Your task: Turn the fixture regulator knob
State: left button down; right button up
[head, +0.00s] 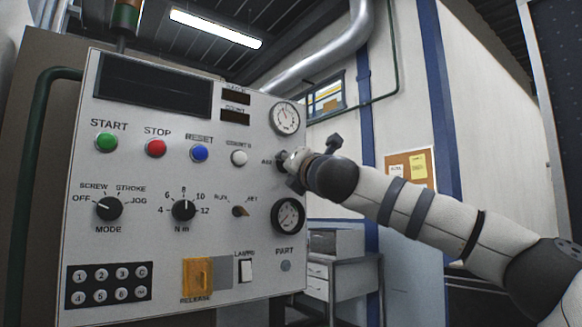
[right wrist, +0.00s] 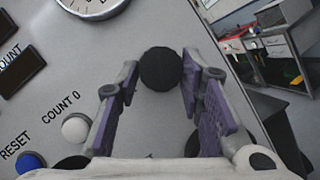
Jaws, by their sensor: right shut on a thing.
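The regulator knob (right wrist: 161,66) is round and black and stands out from the grey panel, between the two finger tips in the right wrist view. My right gripper (right wrist: 159,73) is shut on it, with one purple-padded finger on each side. In the head view my right arm comes in from the right and the gripper (head: 288,165) is at the panel's right edge, between two round gauges. There the gripper mostly hides the knob and part of its label. The knob's turn angle cannot be told. My left gripper is not in view.
The upright control panel (head: 75,200) carries START, STOP and RESET buttons, dials and an orange release cover (head: 198,277). An upper gauge (head: 285,118) and a lower gauge (head: 289,215) flank the gripper closely. A grey cabinet (head: 345,278) stands behind, right of the panel.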

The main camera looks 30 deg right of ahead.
jog(key=shift+a+r+m+g+p, duration=0.15)
jog(key=shift+m+g, duration=0.65)
jog(key=shift+m, duration=1.3)
jog(key=shift+d+r+m+g+p, duration=0.15)
jog(key=shift+m+g, duration=0.65)
jog(key=shift+m, duration=1.3)
jog(key=shift+a+r+m+g, duration=0.2)
jog(key=shift+m+g, duration=0.6)
jog(key=shift+m, duration=1.3)
jog(key=shift+d, duration=0.1)
jog(key=o, duration=1.2)
jog(key=shift+c, duration=0.2)
